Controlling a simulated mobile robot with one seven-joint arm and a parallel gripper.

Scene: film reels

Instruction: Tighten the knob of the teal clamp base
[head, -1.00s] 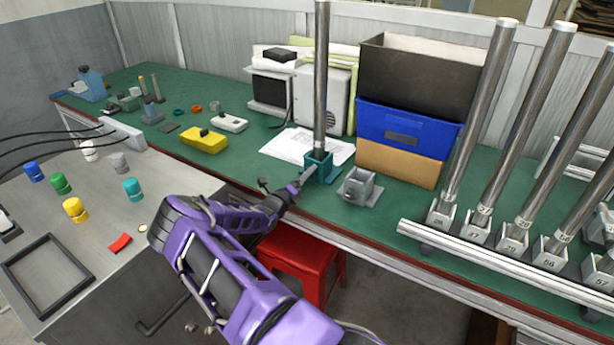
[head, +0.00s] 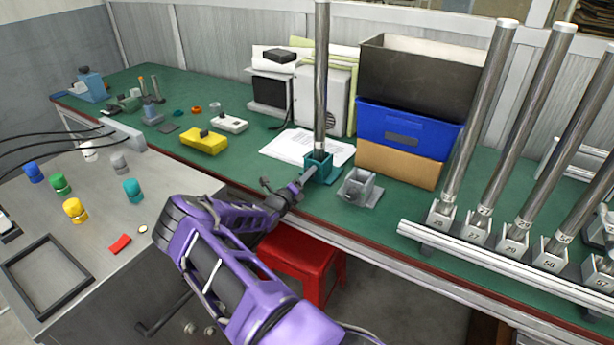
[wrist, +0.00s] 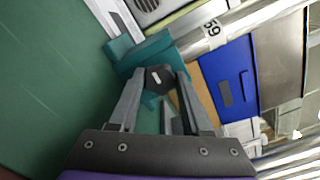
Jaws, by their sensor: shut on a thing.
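The teal clamp base (head: 322,170) stands near the front edge of the green bench in the head view, with a tall steel pole (head: 321,80) upright in it. In the wrist view the teal base (wrist: 150,52) lies just beyond the fingertips, and the pole carries a tag reading 59. Its black knob (wrist: 158,80), with a pale mark on its face, sits between my two fingertips. My gripper (head: 302,181) is shut on this knob at the base's front left side. The knob is too small to make out in the head view.
A grey clamp base (head: 358,187) without a pole stands close to the right. A blue bin (head: 405,130) and other boxes are stacked behind it. Several poles stand in bases at the right behind a metal rail (head: 490,265). A red stool (head: 305,262) is below the bench edge.

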